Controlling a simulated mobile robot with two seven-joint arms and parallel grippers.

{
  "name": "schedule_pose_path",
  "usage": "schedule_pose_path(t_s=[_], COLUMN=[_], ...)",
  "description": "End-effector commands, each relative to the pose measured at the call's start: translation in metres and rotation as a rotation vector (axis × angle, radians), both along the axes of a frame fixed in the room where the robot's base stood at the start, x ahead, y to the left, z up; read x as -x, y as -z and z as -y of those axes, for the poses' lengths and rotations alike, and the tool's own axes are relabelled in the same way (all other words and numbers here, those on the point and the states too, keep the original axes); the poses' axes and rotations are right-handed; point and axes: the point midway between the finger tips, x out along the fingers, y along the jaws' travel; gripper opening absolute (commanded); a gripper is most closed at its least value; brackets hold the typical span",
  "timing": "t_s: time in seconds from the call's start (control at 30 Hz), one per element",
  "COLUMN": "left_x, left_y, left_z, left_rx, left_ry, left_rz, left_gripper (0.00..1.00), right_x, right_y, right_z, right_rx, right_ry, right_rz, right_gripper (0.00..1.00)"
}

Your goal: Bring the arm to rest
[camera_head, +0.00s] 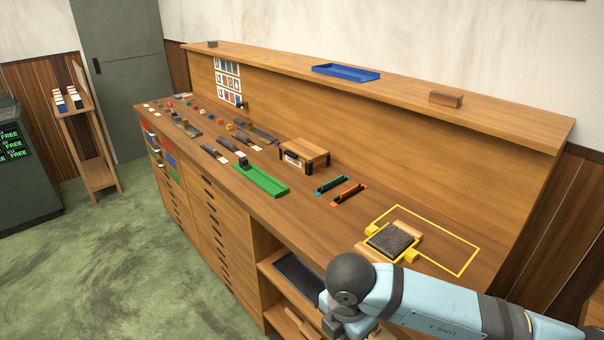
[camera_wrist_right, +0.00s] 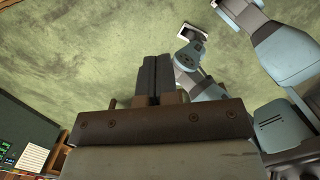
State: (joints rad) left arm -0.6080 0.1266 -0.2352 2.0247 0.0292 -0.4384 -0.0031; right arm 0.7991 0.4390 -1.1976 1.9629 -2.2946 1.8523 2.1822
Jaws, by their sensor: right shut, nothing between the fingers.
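My right arm (camera_head: 430,300) comes in from the lower right of the head view, in front of the wooden workbench (camera_head: 215,172). Its dark rounded joint (camera_head: 350,278) overlaps the bench's front edge in the picture. The fingers at its end are not clear in that view. In the right wrist view my right gripper (camera_wrist_right: 157,62) is shut, its two dark fingers side by side with nothing between them, seen against the green floor. My left gripper is not distinguishable in either view.
On the bench are a yellow-outlined area (camera_head: 475,262) with a dark square pad (camera_head: 391,240), a green tray (camera_head: 262,181), a wooden box (camera_head: 304,156) and several small parts. A blue tray (camera_head: 345,72) sits on the upper shelf. Green floor (camera_head: 110,265) lies open at left.

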Motion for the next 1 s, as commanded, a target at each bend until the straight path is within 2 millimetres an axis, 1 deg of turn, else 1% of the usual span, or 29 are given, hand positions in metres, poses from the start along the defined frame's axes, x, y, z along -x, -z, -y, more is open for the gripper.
schedule_pose_path(t_s=[0.03, 0.1, 0.17, 0.27, 0.3, 0.37, 0.4, 0.47, 0.5, 0.53, 0.57, 0.6, 0.67, 0.7, 0.77, 0.8, 0.87, 0.9, 0.97, 1.0], left_x=[0.0, 0.001, 0.0, -0.003, -0.004, -0.006, -0.006, -0.005, -0.004, -0.003, -0.003, -0.001, 0.0, 0.001, 0.001, 0.002, 0.002, 0.002, 0.002, 0.002], left_y=[0.0, -0.001, -0.002, -0.004, -0.005, -0.005, -0.005, -0.005, -0.004, -0.004, -0.003, -0.002, 0.0, 0.001, 0.002, 0.002, 0.002, 0.002, 0.002, 0.002], left_z=[0.0, 0.0, 0.0, -0.001, -0.001, -0.002, -0.002, -0.002, -0.002, -0.002, -0.002, -0.002, -0.002, -0.002, -0.001, -0.001, -0.001, -0.001, -0.001, -0.001], left_rx=[0.0, 0.001, 0.001, 0.0, 0.0, -0.001, -0.001, -0.001, 0.0, -0.001, -0.001, -0.002, -0.002, -0.003, -0.003, -0.003, -0.003, -0.003, -0.003, -0.003], left_ry=[0.0, -0.001, 0.0, -0.002, -0.002, -0.002, -0.002, -0.002, -0.002, -0.002, -0.002, -0.002, -0.001, -0.001, -0.001, 0.0, 0.0, 0.0, 0.0, 0.0], left_rz=[0.0, 0.001, 0.003, 0.009, 0.011, 0.014, 0.014, 0.013, 0.011, 0.009, 0.008, 0.005, -0.001, -0.002, -0.004, -0.004, -0.005, -0.005, -0.004, -0.004], left_gripper=[0.63, 0.63, 0.63, 0.63, 0.63, 0.63, 0.63, 0.63, 0.63, 0.63, 0.63, 0.63, 0.63, 0.63, 0.63, 0.63, 0.63, 0.63, 0.63, 0.63], right_x=[0.017, 0.036, 0.053, 0.08, 0.09, 0.104, 0.112, 0.117, 0.116, 0.113, 0.107, 0.097, 0.079, 0.066, 0.046, 0.035, 0.024, 0.021, 0.024, 0.03], right_y=[0.009, 0.014, 0.015, 0.008, 0.002, -0.01, -0.021, -0.041, -0.055, -0.065, -0.074, -0.083, -0.09, -0.088, -0.077, -0.063, -0.033, -0.01, 0.025, 0.048], right_z=[-0.016, -0.037, -0.055, -0.085, -0.097, -0.114, -0.125, -0.137, -0.141, -0.142, -0.14, -0.135, -0.12, -0.107, -0.082, -0.063, -0.031, -0.011, 0.016, 0.032], right_rx=[-0.091, -0.224, -0.353, -0.604, -0.719, -0.914, -1.062, -1.3, -1.462, -1.578, -1.687, -1.819, -1.977, -2.054, -2.117, -2.124, -2.08, -2.021, -1.907, -1.826], right_ry=[-0.058, -0.135, -0.197, -0.287, -0.313, -0.34, -0.346, -0.323, -0.285, -0.242, -0.186, -0.096, 0.075, 0.211, 0.438, 0.601, 0.852, 1.007, 1.206, 1.317], right_rz=[-0.072, -0.156, -0.221, -0.315, -0.346, -0.382, -0.395, -0.389, -0.365, -0.335, -0.298, -0.237, -0.124, -0.041, 0.09, 0.175, 0.289, 0.35, 0.411, 0.432], right_gripper=[0.0, 0.0, 0.0, 0.0, 0.0, 0.0, 0.0, 0.0, 0.0, 0.0, 0.0, 0.0, 0.0, 0.0, 0.0, 0.0, 0.0, 0.0, 0.0, 0.0])
